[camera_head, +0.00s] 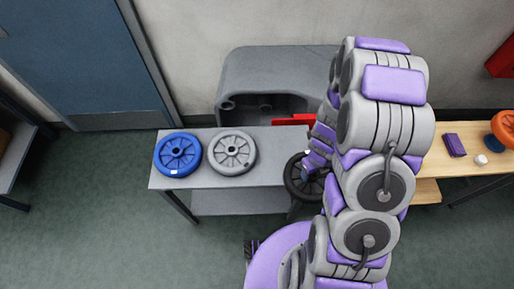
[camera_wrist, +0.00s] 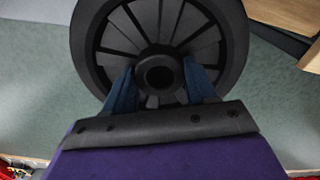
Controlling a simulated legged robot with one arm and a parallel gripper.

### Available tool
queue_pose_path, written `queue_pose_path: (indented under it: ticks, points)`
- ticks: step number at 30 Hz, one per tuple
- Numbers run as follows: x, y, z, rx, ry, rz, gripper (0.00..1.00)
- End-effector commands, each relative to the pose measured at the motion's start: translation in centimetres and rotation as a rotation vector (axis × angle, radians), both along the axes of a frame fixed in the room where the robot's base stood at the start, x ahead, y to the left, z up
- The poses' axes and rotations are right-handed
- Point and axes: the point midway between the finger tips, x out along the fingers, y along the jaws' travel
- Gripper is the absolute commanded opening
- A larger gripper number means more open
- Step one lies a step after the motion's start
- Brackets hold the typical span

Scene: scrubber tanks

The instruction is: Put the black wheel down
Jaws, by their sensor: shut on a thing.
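The black wheel (camera_head: 297,177) is at the right part of the grey table (camera_head: 190,184), partly hidden behind my arm in the head view. In the wrist view the black wheel (camera_wrist: 235,45) fills the upper middle, its hub between the two blue fingers. My gripper (camera_wrist: 160,85) is shut on the wheel around its hub. In the head view my gripper (camera_head: 312,168) is at the wheel's right side. I cannot tell whether the wheel touches the table.
A blue wheel (camera_head: 178,154) and a grey wheel (camera_head: 231,152) lie on the table's left half. A grey tank body (camera_head: 262,75) stands behind, with a red part (camera_head: 292,120) near it. A wooden table (camera_head: 470,133) at right holds an orange wheel (camera_head: 503,127) and a purple box (camera_head: 454,145).

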Motion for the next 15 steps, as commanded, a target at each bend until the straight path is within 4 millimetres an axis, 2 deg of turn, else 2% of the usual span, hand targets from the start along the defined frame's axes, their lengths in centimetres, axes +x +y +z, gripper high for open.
queue_pose_path:
  ticks: [4,8,15]
  points:
    - [1.2,-0.1,-0.2,0.006,-0.002,0.001,0.02]
    - [3.3,0.6,-0.6,0.01,-0.003,0.004,0.02]
    - [8.0,3.6,-1.0,0.006,-0.006,0.005,0.02]
